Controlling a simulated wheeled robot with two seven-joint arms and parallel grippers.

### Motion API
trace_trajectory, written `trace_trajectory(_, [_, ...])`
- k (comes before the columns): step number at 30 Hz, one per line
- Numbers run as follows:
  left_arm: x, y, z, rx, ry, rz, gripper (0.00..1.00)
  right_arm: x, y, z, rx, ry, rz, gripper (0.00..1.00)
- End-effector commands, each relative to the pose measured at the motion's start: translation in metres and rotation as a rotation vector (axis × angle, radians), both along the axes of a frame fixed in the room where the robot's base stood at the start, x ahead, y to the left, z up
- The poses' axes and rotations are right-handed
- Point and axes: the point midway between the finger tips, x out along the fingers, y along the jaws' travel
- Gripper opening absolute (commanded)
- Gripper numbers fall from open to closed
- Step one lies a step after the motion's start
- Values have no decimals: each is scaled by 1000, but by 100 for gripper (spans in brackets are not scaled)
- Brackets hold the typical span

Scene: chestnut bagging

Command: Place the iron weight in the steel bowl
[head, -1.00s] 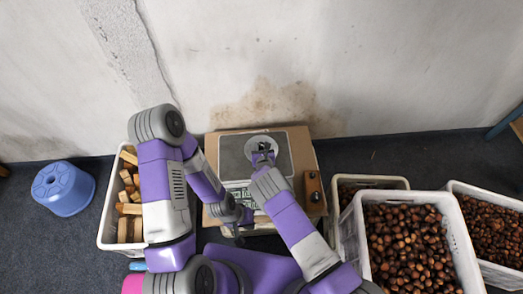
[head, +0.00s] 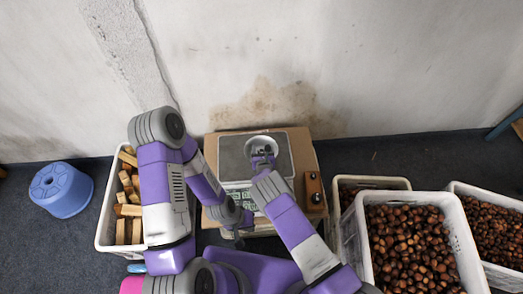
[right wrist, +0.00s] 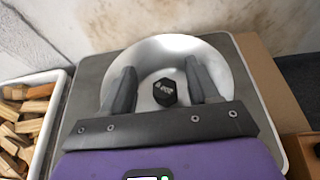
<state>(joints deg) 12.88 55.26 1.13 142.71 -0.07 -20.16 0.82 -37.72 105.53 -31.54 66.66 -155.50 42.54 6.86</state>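The steel bowl (head: 262,141) sits on the scale's plate (head: 234,160); it also shows in the right wrist view (right wrist: 172,46). The iron weight (right wrist: 165,92), small, dark and six-sided, appears inside the bowl, between my right fingers with gaps on both sides. My right gripper (right wrist: 159,66) is open over the bowl; in the head view the gripper (head: 263,157) hides the bowl's near part and the weight. My left gripper (head: 239,235) is low at the scale's near left; its fingers are too small to read.
The scale stands on a cardboard box (head: 309,162). A white crate of wood pieces (head: 106,226) is at left, with a blue stool (head: 61,189) beyond. Crates of chestnuts (head: 453,225) stand at right.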

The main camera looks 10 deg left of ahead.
Motion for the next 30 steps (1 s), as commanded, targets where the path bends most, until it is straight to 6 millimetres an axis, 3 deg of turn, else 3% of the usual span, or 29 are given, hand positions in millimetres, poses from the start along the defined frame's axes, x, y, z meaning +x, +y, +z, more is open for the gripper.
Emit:
trace_trajectory(9, [0,0,2,0,0,0,0,0,0,2,0,0,0,61])
trace_trajectory(15, [0,0,18,0,0,0,0,-1,0,18,-1,1,1,61])
trace_trajectory(30, [0,0,60,0,0,0,0,-85,-24,51,-2,3,-1,61])
